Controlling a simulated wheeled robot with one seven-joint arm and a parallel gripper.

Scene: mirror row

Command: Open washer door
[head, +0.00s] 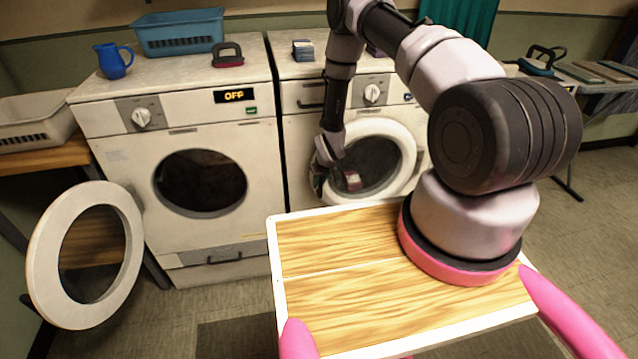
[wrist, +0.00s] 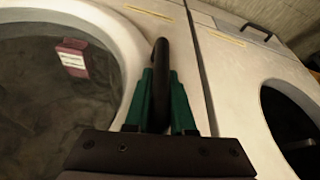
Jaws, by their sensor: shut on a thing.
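The right washer (head: 300,125) has a round white door (head: 400,140) with dark glass, and it looks closed. The door also fills the left of the wrist view (wrist: 118,50). My gripper (head: 320,178) is at the door's left edge in the head view. In the wrist view my gripper's green fingers (wrist: 160,100) are shut around the dark door handle (wrist: 161,58). The fingers hide the handle's lower part. The left washer (head: 185,135) has its round door (head: 48,255) swung wide open to the left, and its display reads OFF.
A reddish box with a white label (wrist: 72,58) shows in the door glass; I cannot tell if it is inside or reflected. A blue jug (head: 113,61), a blue basket (head: 180,33) and a dark-handled red item (head: 227,56) stand on the left washer. Open floor lies in front.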

